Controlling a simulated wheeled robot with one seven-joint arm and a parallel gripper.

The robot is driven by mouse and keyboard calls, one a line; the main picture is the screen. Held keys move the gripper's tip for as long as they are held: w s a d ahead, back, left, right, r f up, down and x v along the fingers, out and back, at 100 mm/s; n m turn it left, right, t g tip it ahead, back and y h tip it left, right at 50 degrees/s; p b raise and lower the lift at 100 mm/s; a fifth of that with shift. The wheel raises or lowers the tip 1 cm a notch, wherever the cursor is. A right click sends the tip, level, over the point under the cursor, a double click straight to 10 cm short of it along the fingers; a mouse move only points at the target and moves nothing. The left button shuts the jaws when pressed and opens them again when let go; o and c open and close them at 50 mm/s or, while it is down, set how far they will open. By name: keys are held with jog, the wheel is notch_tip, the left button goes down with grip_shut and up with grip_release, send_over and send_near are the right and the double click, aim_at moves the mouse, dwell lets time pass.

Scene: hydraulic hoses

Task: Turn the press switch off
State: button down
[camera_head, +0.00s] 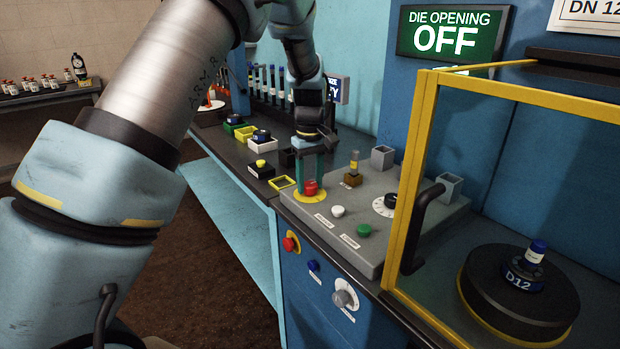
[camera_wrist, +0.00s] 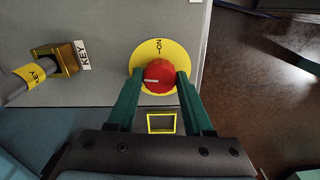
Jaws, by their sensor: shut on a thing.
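The press switch is a red round knob (camera_head: 311,187) on a yellow disc (camera_head: 296,196) at the left end of the grey control panel. My gripper (camera_head: 311,178) reaches down from above with its green fingers on either side of the knob. In the wrist view the red knob (camera_wrist: 160,77) sits between the two fingertips, which are closed on its sides. A white line on the knob points left. The yellow disc (camera_wrist: 146,52) bears a marking that reads like "ION" or "NO-I", partly turned; the rest of it is hidden by the knob.
A brass key block (camera_head: 352,180) with a tagged key stands on the panel near a white button (camera_head: 338,211) and a green button (camera_head: 364,230). A yellow-framed guard (camera_head: 412,170) stands right. A screen (camera_head: 449,33) reads "DIE OPENING OFF".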

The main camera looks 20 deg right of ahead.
aim_at(309, 184)
jog(key=shift+r+n, duration=0.1)
jog(key=shift+n, duration=0.5)
jog(key=shift+w, duration=0.1)
jog(key=shift+c, duration=1.5)
grip_release()
notch_tip(309, 184, up, 11)
jog(key=b, duration=0.2)
jog(key=shift+f, duration=0.2)
